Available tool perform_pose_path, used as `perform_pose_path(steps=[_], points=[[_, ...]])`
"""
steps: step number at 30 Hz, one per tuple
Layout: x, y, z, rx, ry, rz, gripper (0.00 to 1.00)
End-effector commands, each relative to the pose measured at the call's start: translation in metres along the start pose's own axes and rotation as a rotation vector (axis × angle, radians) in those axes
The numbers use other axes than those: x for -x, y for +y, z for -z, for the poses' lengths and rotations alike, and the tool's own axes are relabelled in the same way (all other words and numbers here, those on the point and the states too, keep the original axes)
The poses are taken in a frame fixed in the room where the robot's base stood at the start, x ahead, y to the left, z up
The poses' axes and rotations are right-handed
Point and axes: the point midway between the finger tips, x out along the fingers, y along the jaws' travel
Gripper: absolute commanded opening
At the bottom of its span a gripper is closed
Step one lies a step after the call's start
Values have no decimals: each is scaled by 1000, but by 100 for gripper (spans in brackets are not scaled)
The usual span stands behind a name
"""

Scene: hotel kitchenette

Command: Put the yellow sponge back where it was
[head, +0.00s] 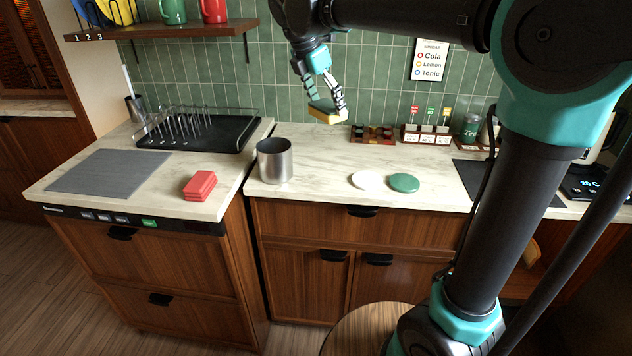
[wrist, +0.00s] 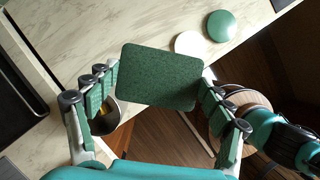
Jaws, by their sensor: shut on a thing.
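The yellow sponge (head: 327,116) is held above the worktop, in front of the tiled wall. Its yellow side shows in the head view, and its dark green side (wrist: 160,77) faces the camera in the wrist view. My gripper (head: 328,104) is shut on the sponge, with its fingers at two opposite edges. The sponge is clear of the worktop (head: 320,155). Its earlier place is not marked in these frames.
A steel canister (head: 275,162) stands left of the sponge; something yellow shows inside it in the wrist view. White (head: 367,180) and green (head: 404,183) discs lie to the right. A dish rack (head: 200,133), grey mat (head: 110,171) and red stack (head: 200,186) are left.

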Motion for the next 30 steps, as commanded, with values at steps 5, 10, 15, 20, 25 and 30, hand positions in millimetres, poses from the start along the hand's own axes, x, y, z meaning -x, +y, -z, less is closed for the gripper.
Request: perform_pose_path(steps=[5, 10, 15, 20, 25, 30], points=[[-23, 0, 11, 5, 0, -2, 49], [-62, 0, 27, 4, 0, -2, 49], [-100, 0, 43, 4, 0, -1, 49], [-130, 0, 56, 4, 0, -1, 49], [-146, 0, 62, 4, 0, -1, 49], [-162, 0, 69, 4, 0, -1, 49]])
